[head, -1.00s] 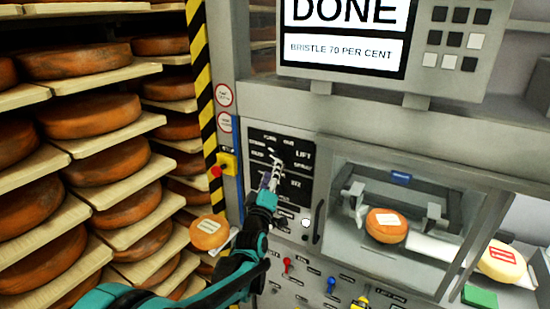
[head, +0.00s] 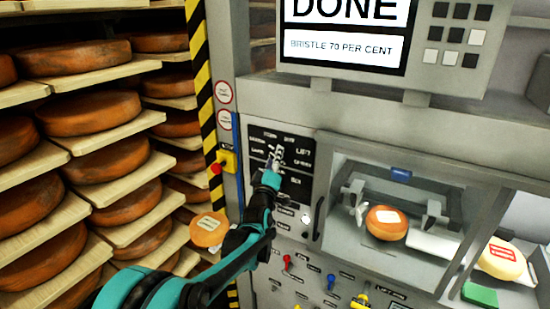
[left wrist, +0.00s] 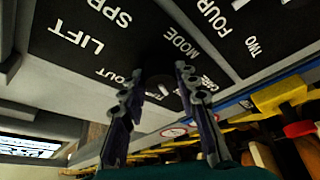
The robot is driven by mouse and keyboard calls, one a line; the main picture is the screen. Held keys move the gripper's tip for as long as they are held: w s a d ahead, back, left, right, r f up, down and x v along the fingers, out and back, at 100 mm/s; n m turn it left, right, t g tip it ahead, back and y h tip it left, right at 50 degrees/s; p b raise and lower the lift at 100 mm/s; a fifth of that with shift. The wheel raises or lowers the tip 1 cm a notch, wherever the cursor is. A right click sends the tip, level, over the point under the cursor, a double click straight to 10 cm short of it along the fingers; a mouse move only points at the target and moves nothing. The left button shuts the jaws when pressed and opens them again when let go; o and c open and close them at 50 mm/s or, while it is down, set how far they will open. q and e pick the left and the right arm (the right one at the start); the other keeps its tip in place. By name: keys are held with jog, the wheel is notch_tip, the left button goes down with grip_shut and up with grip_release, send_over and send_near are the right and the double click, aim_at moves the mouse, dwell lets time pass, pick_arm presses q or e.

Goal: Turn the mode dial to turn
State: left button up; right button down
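The mode dial (left wrist: 162,88) is a dark round knob with a pale mark, on a black panel (head: 298,181) lettered LIFT, MODE and other words. In the left wrist view the panel appears turned over. My left gripper (head: 275,157) is at the panel's upper part and mostly hides the dial in the head view. In the left wrist view its two dark fingers (left wrist: 158,72) are apart, one on each side of the dial. I cannot tell whether they touch it. Which word the dial points to is unclear. My right gripper is not in view.
A screen (head: 343,48) above reads DONE and BRISTLE 70 PER CENT. A yellow box with a red button (head: 216,169) is left of the panel. Small levers (head: 331,282) sit below. A cheese wheel (head: 386,222) is in the machine bay; racks of cheese (head: 90,113) fill the left.

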pick_arm(q)
jog(key=shift+f+m, duration=0.1)
jog(key=shift+m, duration=0.3)
jog(key=shift+w+a+m+h+b, duration=0.1)
jog(key=shift+m+h+b, duration=1)
jog(key=shift+m, duration=1.55)
jog(key=shift+m+h+b, duration=0.5)
jog(key=shift+m+h, duration=1.1)
jog(key=shift+m, duration=1.05)
jog(key=o, duration=1.1)
jog(key=shift+o, duration=0.2)
